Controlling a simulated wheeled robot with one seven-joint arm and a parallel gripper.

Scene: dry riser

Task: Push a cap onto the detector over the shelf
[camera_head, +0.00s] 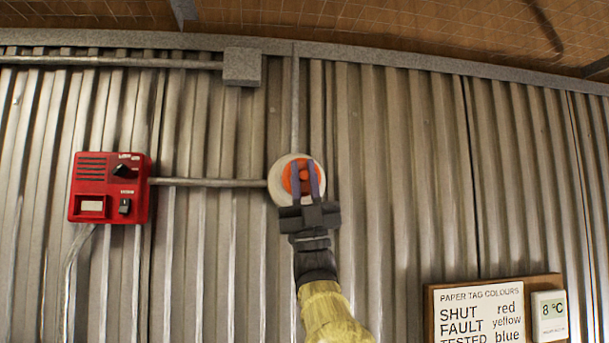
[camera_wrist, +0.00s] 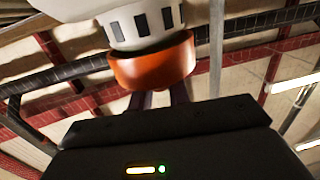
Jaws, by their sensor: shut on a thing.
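The detector (camera_head: 282,196) is a round white unit high on the corrugated wall, with conduit running to it. In the wrist view the white detector (camera_wrist: 143,24) has dark slots around its lower body. An orange cap (camera_head: 290,179) is at the detector in the head view. In the wrist view the orange cap (camera_wrist: 153,65) is directly below the slotted part, around or against its lower end; I cannot tell how far it is on. My gripper (camera_head: 305,180) is shut on the cap from below, its fingers partly hidden behind my gripper body in the wrist view.
A red call box (camera_head: 110,188) is on the wall at left, joined to the detector by a conduit (camera_head: 208,183). A grey junction box (camera_head: 242,66) is above. A notice board (camera_head: 480,315) with a temperature display (camera_head: 549,316) is at lower right. The shelf is not visible.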

